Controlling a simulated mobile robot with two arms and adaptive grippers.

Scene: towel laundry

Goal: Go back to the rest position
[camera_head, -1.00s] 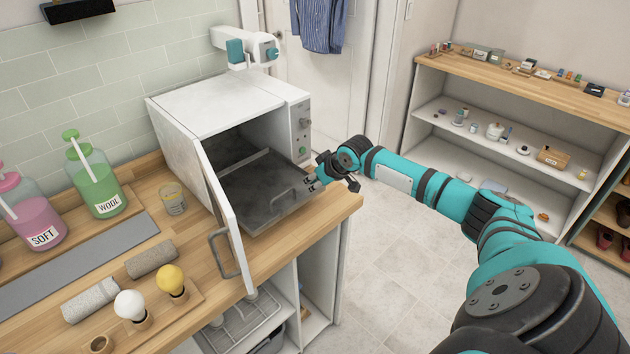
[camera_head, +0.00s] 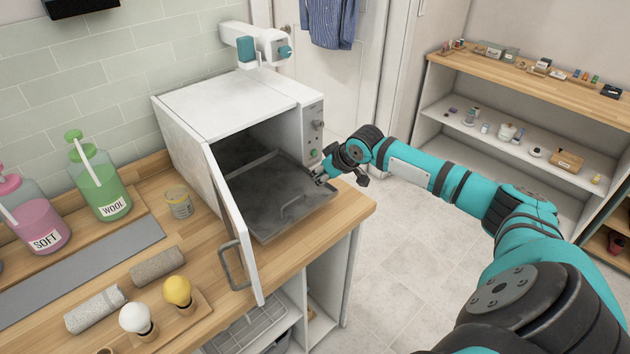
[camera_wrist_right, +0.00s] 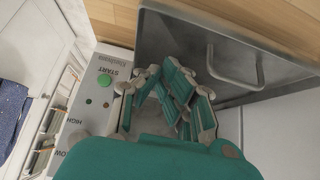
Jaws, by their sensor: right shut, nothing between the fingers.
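My right gripper (camera_head: 322,177) is shut and empty. In the head view it is at the right edge of the dark metal tray (camera_head: 262,215) in front of the white oven-like machine (camera_head: 215,105). I cannot tell whether it touches the tray. The machine's door (camera_head: 228,205) hangs open to the left. My left gripper is not in view.
The wooden counter (camera_head: 330,222) holds WOOL (camera_head: 104,190) and SOFT (camera_head: 40,228) bottles, a small jar (camera_head: 179,203), rolled towels (camera_head: 95,308) and bulbs (camera_head: 177,292). A shelf unit (camera_head: 500,80) stands at the back right. The floor (camera_head: 400,255) between looks clear.

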